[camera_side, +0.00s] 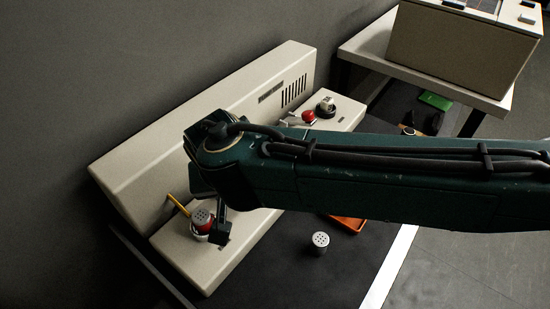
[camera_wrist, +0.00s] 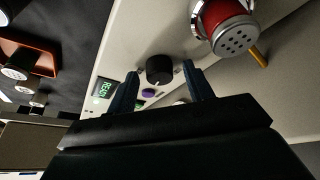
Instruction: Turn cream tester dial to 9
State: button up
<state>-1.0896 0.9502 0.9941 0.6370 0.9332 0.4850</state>
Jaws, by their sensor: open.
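The cream tester (camera_side: 195,250) is a long pale machine with a sloped back panel and a low front ledge. Its black round dial (camera_wrist: 159,70) shows in the wrist view, near a purple button (camera_wrist: 148,92) and a small lit green display (camera_wrist: 103,88). My gripper (camera_wrist: 161,72) is open and empty, with one dark finger on each side of the dial. I cannot tell whether the fingers touch it, nor read its setting. In the side view my gripper (camera_side: 221,228) is low over the ledge's near end, and the dial is hidden.
A red canister with a perforated metal cap (camera_side: 202,218) stands close beside my gripper, with a yellow stick (camera_side: 178,205) by it. A loose perforated-top cylinder (camera_side: 320,240) and an orange tray (camera_side: 347,223) are on the dark mat. A side table (camera_side: 372,47) bears a large box (camera_side: 455,45).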

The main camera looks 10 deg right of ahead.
jog(key=n+y, duration=0.1)
jog(key=n, duration=0.3)
jog(key=shift+d+y, duration=0.2)
jog(key=shift+y, duration=0.2)
jog(key=n+y, duration=0.1)
jog(key=n, duration=0.2)
jog(key=shift+w+d+n+g, duration=0.1)
jog(key=shift+n+g, duration=0.3)
jog(key=n+g+y, duration=0.1)
jog(key=n, duration=0.2)
jog(key=shift+d, duration=0.1)
jog(key=n, duration=0.1)
jog(key=n+g, duration=0.1)
jog(key=n, duration=0.1)
jog(key=n+y, duration=0.1)
jog(key=shift+w, duration=0.25)
jog(key=v, duration=1.4)
jog(key=d+r+m, duration=0.2)
jog(key=d+r, duration=0.1)
jog(key=d, duration=0.6)
jog(key=d+r+m+t, duration=0.1)
jog(key=d+r, duration=0.3)
jog(key=d, duration=0.5)
jog(key=shift+w+d+r+m+h, duration=0.25)
jog(key=shift+d+m+h, duration=0.15)
jog(key=shift+m, duration=0.3)
